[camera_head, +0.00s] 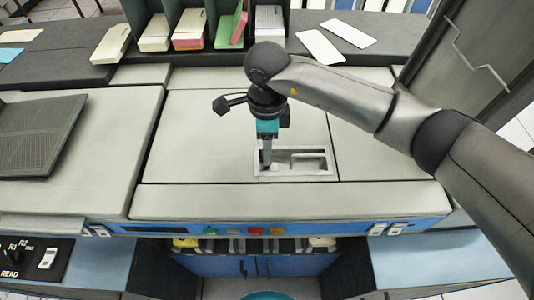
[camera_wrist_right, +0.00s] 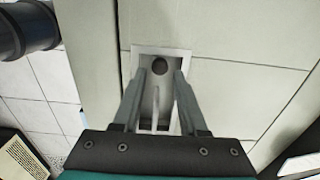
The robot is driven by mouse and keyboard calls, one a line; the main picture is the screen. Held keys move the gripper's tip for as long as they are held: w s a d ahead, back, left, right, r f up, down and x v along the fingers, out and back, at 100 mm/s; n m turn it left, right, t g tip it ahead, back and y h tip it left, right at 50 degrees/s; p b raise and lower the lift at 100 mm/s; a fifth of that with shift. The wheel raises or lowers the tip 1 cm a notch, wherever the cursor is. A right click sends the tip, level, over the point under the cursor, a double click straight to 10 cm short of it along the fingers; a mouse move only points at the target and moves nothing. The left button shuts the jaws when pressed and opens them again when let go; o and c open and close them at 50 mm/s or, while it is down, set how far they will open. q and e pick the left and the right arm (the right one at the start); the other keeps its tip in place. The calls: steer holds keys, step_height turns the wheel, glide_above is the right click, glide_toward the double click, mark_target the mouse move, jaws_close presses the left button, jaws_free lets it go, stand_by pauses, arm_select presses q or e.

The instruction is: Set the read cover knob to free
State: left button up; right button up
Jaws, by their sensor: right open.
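A pale rectangular recess (camera_head: 322,177) is set into the light grey cover (camera_head: 205,140) of the machine, with a bar inside it. In the right wrist view the recess (camera_wrist_right: 137,62) holds a dark round part (camera_wrist_right: 159,67) at its far end and a thin upright bar nearer me. My right gripper (camera_head: 266,165) points down at the left end of the recess. In the right wrist view its fingers (camera_wrist_right: 160,78) are apart, around the recess area, with nothing seen clamped. My left gripper is not in view.
Card stacks (camera_head: 190,30) stand in slots at the back, and loose white cards (camera_head: 321,46) lie right of them. A dark ribbed panel (camera_head: 38,135) lies at left. A black panel marked READ (camera_head: 30,262) is at lower left. Coloured buttons (camera_head: 255,231) line the front edge.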

steer(key=shift+f, duration=1.55)
jaws_close()
